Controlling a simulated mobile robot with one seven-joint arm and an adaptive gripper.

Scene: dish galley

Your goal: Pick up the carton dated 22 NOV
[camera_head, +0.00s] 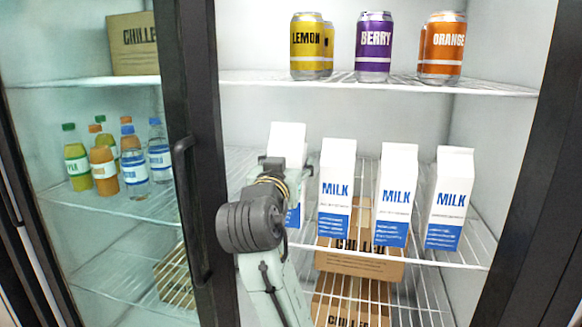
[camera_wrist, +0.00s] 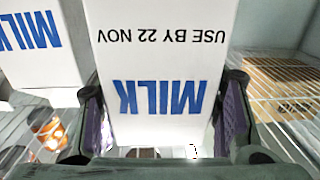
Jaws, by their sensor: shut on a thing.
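The carton dated 22 NOV is a white milk carton (camera_wrist: 160,60) with blue MILK lettering. In the wrist view it appears upside down between my gripper's two fingers, and the line USE BY 22 NOV is readable. My gripper (camera_wrist: 163,125) is shut on this carton, with purple pads at both sides. In the head view the same carton (camera_head: 287,142) is the leftmost of the row, and my arm hides most of its front. Whether its base touches the shelf is hidden.
More milk cartons (camera_head: 337,185) stand close to the right on the wire shelf (camera_head: 470,245). A dark door frame with a handle (camera_head: 190,205) is left of my arm. Cans (camera_head: 373,48) stand above, bottles (camera_head: 134,165) at left, and CHILLED boxes (camera_head: 352,302) below.

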